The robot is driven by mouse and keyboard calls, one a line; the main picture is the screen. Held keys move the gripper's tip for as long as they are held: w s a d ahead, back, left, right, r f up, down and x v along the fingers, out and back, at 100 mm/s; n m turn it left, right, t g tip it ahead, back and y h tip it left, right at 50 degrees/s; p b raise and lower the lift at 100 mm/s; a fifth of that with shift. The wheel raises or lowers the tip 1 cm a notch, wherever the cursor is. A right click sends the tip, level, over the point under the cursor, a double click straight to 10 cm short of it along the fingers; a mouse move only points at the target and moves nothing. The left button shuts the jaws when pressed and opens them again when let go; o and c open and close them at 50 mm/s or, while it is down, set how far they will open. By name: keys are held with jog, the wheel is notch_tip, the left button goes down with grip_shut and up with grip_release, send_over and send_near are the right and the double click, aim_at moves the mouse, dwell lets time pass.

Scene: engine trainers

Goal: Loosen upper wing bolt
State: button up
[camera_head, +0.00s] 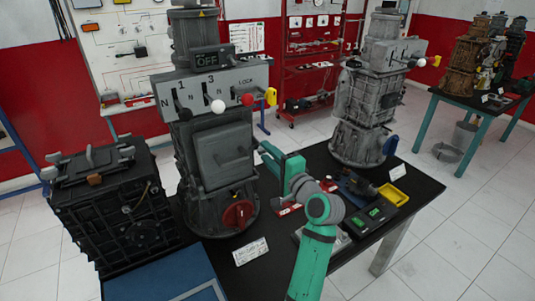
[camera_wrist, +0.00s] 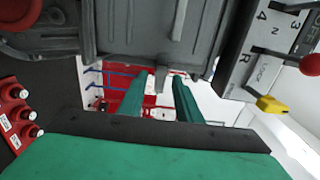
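The grey engine trainer (camera_head: 215,130) stands at the middle of the dark table, with a raised square cover (camera_head: 222,152) on its front. My gripper (camera_head: 265,152) is at the right side of this cover, close to the trainer. In the wrist view its two teal fingers (camera_wrist: 160,98) are apart, with nothing clearly held between them. A small grey tab (camera_wrist: 161,76) shows between the fingertips at the trainer's edge. It may be the upper wing bolt; I cannot tell for sure, nor whether a finger touches it. The head view does not show the bolt clearly.
A lever panel (camera_head: 215,90) with white, red and yellow knobs juts out above my gripper. A red round part (camera_head: 238,214) is low on the trainer. A black gearbox (camera_head: 110,205) stands left. A second grey trainer (camera_head: 368,95), a yellow tray (camera_head: 393,194) and tools are right.

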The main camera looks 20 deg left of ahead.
jog(key=shift+w+a, duration=0.2)
jog(key=shift+a, duration=0.1)
grip_shut()
